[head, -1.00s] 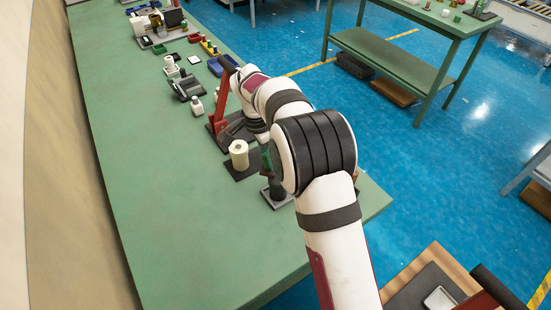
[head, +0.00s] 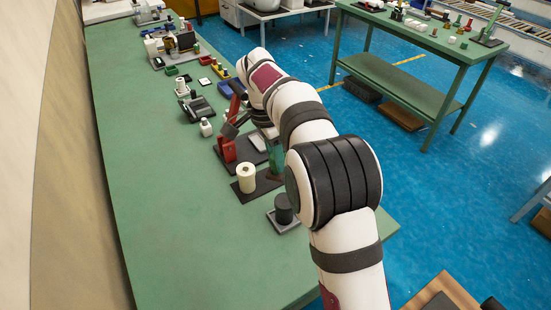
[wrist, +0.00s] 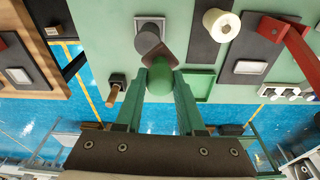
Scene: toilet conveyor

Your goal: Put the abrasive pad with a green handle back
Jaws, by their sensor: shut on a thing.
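The abrasive pad shows in the wrist view as a brown, flat piece (wrist: 179,47) with a rounded green handle (wrist: 161,78). My gripper (wrist: 161,84) has its green fingers closed on the handle, and the pad is at the far side of it. In the wrist view the pad overlaps the edge of a dark grey cylinder (wrist: 148,40) on a pale grey plate; I cannot tell whether they touch.
A cream roll (head: 246,177) stands on a dark mat beside the cylinder (head: 284,208). A red lever device (head: 228,149) is behind it. An empty green tray (wrist: 203,86) lies right of my gripper in the wrist view. The table's left part (head: 165,230) is clear.

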